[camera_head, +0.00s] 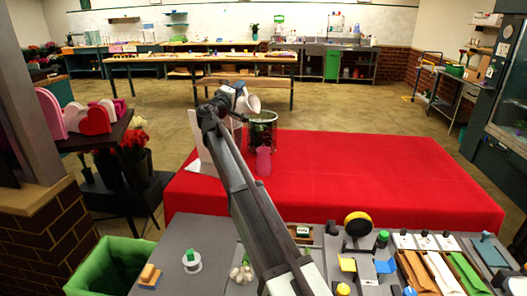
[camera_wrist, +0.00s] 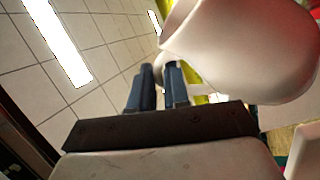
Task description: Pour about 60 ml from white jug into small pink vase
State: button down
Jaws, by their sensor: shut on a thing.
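The white jug (camera_head: 252,103) is held up above the red table, left of and higher than the small pink vase (camera_head: 263,161). It looks tilted. My gripper (camera_head: 237,95) is shut on it, at its handle as far as I can tell. In the wrist view the jug (camera_wrist: 250,50) fills the upper right, close to the two dark fingers of my gripper (camera_wrist: 160,85). The vase stands upright on the red table, below the jug. I cannot see liquid or a stream, and the vase's inside is hidden.
A large glass container (camera_head: 262,132) with greenery stands right behind the vase. A white panel (camera_head: 200,155) stands to the left, partly behind my arm. The red table (camera_head: 390,180) is clear on the right. A grey bench with tools and coloured items lies in front.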

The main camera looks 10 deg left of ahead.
jog(key=shift+s+d+f+m, duration=0.15)
jog(key=shift+d+m, duration=0.15)
jog(key=shift+m, duration=0.2)
jog(key=shift+a, duration=0.2)
dwell(0.6)
jog(key=shift+f+m+h, duration=0.1)
jog(key=shift+m+h, duration=0.2)
jog(key=shift+m, duration=0.3)
dwell(0.7)
jog(key=shift+s+d+f+m, duration=0.15)
jog(key=shift+s+d+m, duration=0.05)
jog(key=shift+d+m, duration=0.3)
dwell(0.6)
jog(key=shift+w+a+r+n, duration=0.25)
jog(key=shift+w+a+n, duration=0.1)
jog(key=shift+a+n, duration=0.35)
jog(key=shift+w+a+r+n+y, duration=0.25)
jog(key=shift+a+n, duration=0.2)
jog(key=shift+n, duration=0.45)
jog(key=shift+w+a+r+n+y, duration=0.2)
jog(key=shift+a+n, duration=0.25)
jog(key=shift+n, duration=0.45)
jog(key=shift+w+a+f+n+y, duration=0.15)
jog(key=shift+f+n+y, duration=0.1)
jog(key=shift+f+n, duration=0.15)
jog(key=shift+s+a+f+n+y, duration=0.1)
jog(key=shift+a+f+n+y, duration=0.15)
jog(key=shift+n, duration=0.25)
jog(key=shift+w+f+n, duration=0.1)
jog(key=shift+n, duration=0.3)
